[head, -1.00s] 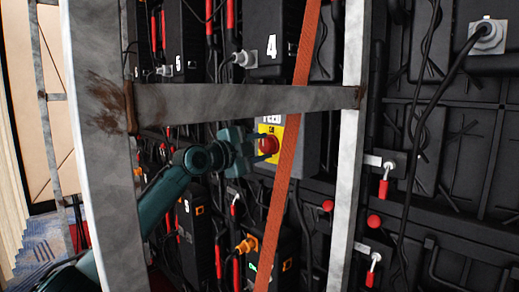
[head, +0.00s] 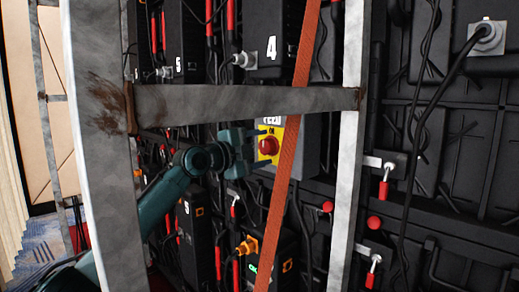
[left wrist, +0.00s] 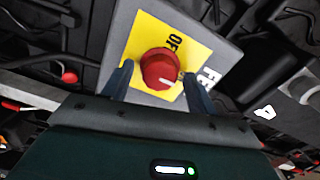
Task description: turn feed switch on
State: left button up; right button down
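The feed switch is a red round knob (head: 268,146) on a yellow plate (left wrist: 190,45) fixed to a grey box. In the left wrist view the knob (left wrist: 160,68) shows a white mark pointing right, toward the side with the large lettering. The word OFF is above the knob there; in the head view ON is above it. My left gripper (head: 258,150) is open just left of the knob. In the left wrist view its fingers (left wrist: 158,88) stand on either side of the knob with gaps visible. My right gripper is not in view.
A grey metal frame with a crossbar (head: 240,104) stands in front of the wall. An orange strap (head: 285,150) hangs just right of the knob. Black boxes, cables and red-handled levers (head: 384,188) surround it. A lower black box (head: 283,250) has a green readout.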

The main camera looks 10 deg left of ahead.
pick_arm(q)
jog(key=b+v, duration=0.1)
jog(key=v, duration=1.2)
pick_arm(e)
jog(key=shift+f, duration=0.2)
pick_arm(q)
jog(key=shift+s, duration=0.1)
jog(key=shift+a, duration=0.1)
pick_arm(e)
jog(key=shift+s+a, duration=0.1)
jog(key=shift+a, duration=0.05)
